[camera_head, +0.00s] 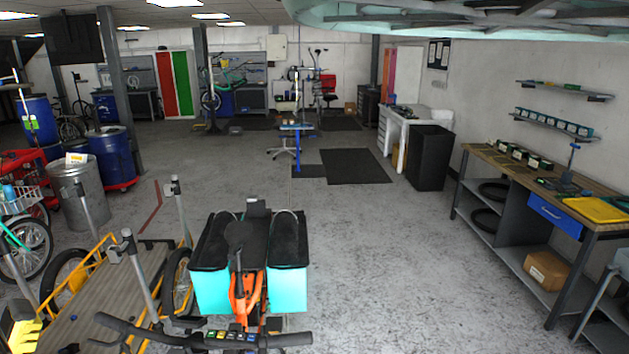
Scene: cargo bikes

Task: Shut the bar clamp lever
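My gripper is not in view. I cannot make out a bar clamp lever for sure. Grey upright posts with clamp-like heads stand around the flat wooden cargo bed (95,310) at the lower left. One such head (128,243) is near the front, and another (172,187) is farther back. Whether either carries a lever, open or shut, is too small to tell. An orange cargo bike (243,290) with turquoise side bags (288,290) stands at the front middle, its black handlebar (140,328) across the bottom.
A workbench (480,160) with a blue drawer and yellow tray (598,209) runs along the right wall. Open floor (400,260) lies between it and the bike. A metal bin (77,190) and blue barrels (110,155) stand left. A pale green structure (400,15) hangs overhead.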

